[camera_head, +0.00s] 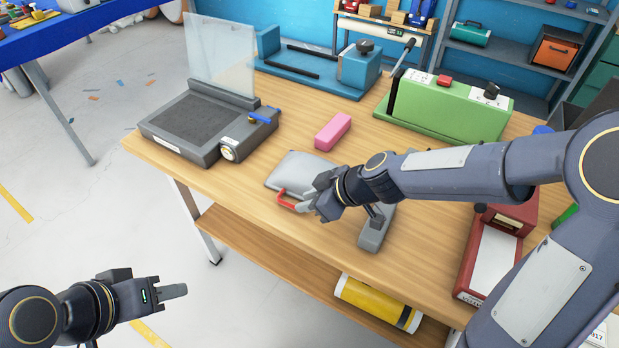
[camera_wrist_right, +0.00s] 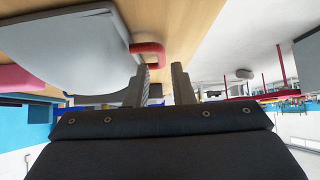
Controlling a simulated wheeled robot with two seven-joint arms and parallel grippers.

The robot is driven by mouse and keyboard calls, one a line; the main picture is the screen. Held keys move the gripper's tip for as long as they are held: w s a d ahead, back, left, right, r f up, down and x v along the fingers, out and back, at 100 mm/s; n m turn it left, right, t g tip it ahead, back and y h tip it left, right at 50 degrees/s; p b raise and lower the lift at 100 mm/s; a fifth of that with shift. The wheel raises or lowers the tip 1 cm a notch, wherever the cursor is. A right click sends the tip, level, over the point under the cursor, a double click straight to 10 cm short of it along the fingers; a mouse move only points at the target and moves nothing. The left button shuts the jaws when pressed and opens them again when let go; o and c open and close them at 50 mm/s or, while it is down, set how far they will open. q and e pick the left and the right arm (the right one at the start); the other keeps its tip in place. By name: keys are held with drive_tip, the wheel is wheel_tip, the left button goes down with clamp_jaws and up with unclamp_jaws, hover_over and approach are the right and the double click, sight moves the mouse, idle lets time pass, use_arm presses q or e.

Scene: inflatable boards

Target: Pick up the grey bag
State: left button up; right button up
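The grey bag (camera_head: 298,170) lies flat on the wooden table, with its red handle (camera_head: 287,200) toward the near left edge. My right gripper (camera_head: 305,205) is at the handle. In the right wrist view its two fingers (camera_wrist_right: 162,72) are spread apart. The red handle (camera_wrist_right: 150,50) shows by the left fingertip and reaches partly across the gap, while the grey bag (camera_wrist_right: 75,40) lies to the left. I cannot tell whether a finger touches the handle. My left gripper (camera_head: 172,292) is off the table at lower left, away from the bag, its opening hidden by the side-on view.
A pink block (camera_head: 333,131) lies just behind the bag. A dark grey machine with a clear panel (camera_head: 195,125) stands left, and a green machine (camera_head: 445,107) at back right. A grey tool (camera_head: 376,228) and a red device (camera_head: 492,255) lie right of the gripper.

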sight(292, 205)
drive_tip(key=x, duration=0.5)
drive_tip(key=shift+a+r, duration=0.1)
drive_tip(key=shift+r, duration=0.05)
clamp_jaws()
